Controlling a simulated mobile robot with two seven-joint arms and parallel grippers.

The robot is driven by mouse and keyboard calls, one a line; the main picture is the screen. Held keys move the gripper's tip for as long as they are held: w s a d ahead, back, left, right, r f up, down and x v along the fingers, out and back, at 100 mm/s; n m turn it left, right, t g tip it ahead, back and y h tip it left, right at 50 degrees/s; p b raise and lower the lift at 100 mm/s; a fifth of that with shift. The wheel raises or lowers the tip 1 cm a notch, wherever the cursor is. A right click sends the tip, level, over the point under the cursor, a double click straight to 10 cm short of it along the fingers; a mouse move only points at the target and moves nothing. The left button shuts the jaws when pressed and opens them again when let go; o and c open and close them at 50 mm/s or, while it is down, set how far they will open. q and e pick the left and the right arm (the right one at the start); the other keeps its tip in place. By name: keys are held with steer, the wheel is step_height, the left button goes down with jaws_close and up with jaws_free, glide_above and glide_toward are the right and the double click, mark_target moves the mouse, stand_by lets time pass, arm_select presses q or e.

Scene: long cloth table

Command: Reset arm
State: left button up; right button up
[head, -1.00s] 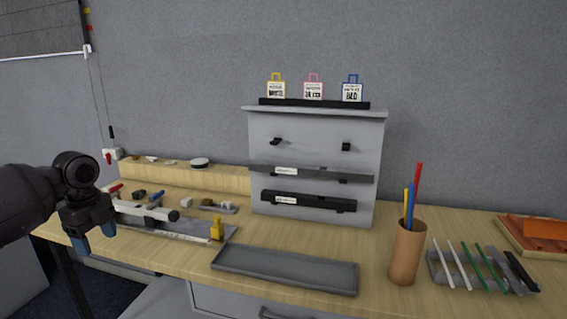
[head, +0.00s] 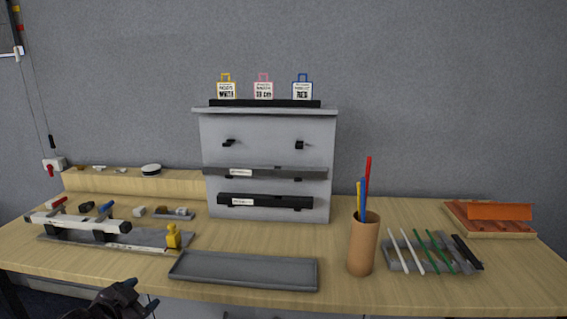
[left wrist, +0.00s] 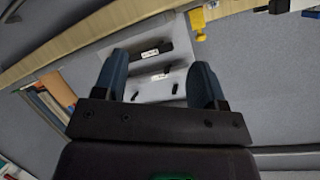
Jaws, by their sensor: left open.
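My left gripper (head: 128,296) is low at the bottom edge of the head view, in front of the table's front edge and below the grey tray. Only part of it shows there. In the left wrist view its two blue fingers (left wrist: 160,82) are spread apart with nothing between them. My right gripper is in neither view.
A grey panel (head: 265,150) with black bars stands at the back.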

arm_select(q)
steer(key=s+d+f+n+y, duration=0.1)
steer(key=s+d+f+n, duration=0.1)
steer(key=s+f, duration=0.4)
steer(key=s+d+f+n+g+y, duration=0.1)
steer(key=s+f, duration=0.5)
steer(key=s, duration=0.7)
steer(key=s+d+f+n+g, duration=0.1)
steer(key=s+d+f+n, duration=0.2)
steer(key=s+f, duration=0.3)
steer(key=s+n, duration=0.1)
steer(key=s, duration=0.2)
steer(key=shift+s+f+n+y, duration=0.3)
steer(key=shift+f+y, duration=0.1)
